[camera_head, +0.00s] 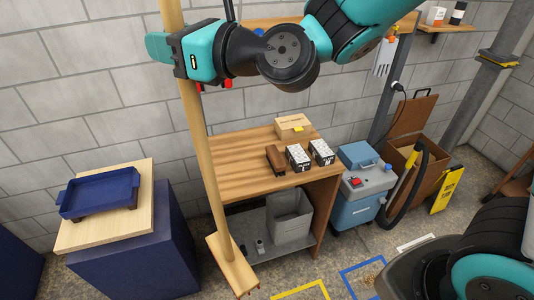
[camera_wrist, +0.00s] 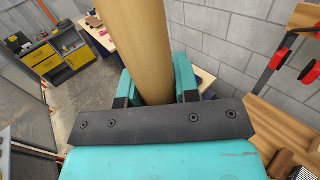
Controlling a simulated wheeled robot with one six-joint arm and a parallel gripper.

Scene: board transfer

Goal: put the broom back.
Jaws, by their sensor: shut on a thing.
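The broom (camera_head: 201,150) has a long light wooden handle and a wide wooden head (camera_head: 232,266). It hangs nearly upright, leaning slightly, in front of the left end of the wooden bench. My gripper (camera_head: 178,55) is shut around the upper part of the handle. In the wrist view the handle (camera_wrist: 143,50) runs between the two teal fingers of my gripper (camera_wrist: 155,88). The head is low, near the floor; I cannot tell whether it touches. The bristles are hardly visible.
A wooden bench (camera_head: 240,175) holds small boxes, with a grey bin (camera_head: 289,215) below. A blue tray (camera_head: 98,193) sits on a board on a dark blue block at left. A blue vacuum (camera_head: 360,190), an open brown box (camera_head: 425,185) and a yellow sign (camera_head: 447,189) stand at right. Tape marks the floor.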

